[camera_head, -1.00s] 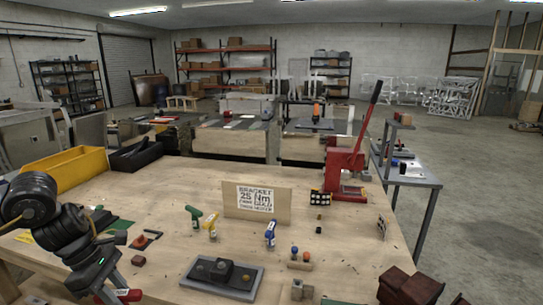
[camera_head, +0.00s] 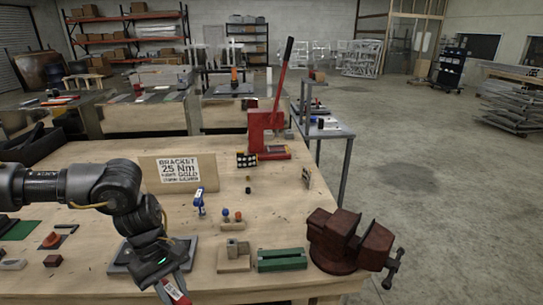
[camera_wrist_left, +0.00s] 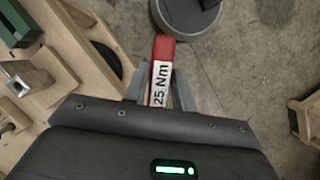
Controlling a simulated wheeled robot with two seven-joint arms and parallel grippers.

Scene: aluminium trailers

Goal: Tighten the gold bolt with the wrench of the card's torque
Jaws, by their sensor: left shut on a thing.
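The card (camera_head: 178,173) stands on the bench and reads "BRACKET 25 Nm", with "GOLD" in a smaller line. My left gripper (camera_head: 170,282) is shut on a red wrench (camera_head: 178,292) near the bench's front. In the left wrist view, the red wrench (camera_wrist_left: 163,48) has a white "25 Nm" label and sits between the fingers of my gripper (camera_wrist_left: 160,92). A dark bracket plate (camera_head: 122,262) lies mostly hidden behind my left arm. I cannot make out the gold bolt. My right gripper is out of view.
A dark red vise (camera_head: 345,240) is at the bench's front right corner. A green block (camera_head: 282,259) and a wooden block (camera_head: 234,258) lie left of it. A red press (camera_head: 268,130) stands at the back right. Bare bench top lies around the small pegs.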

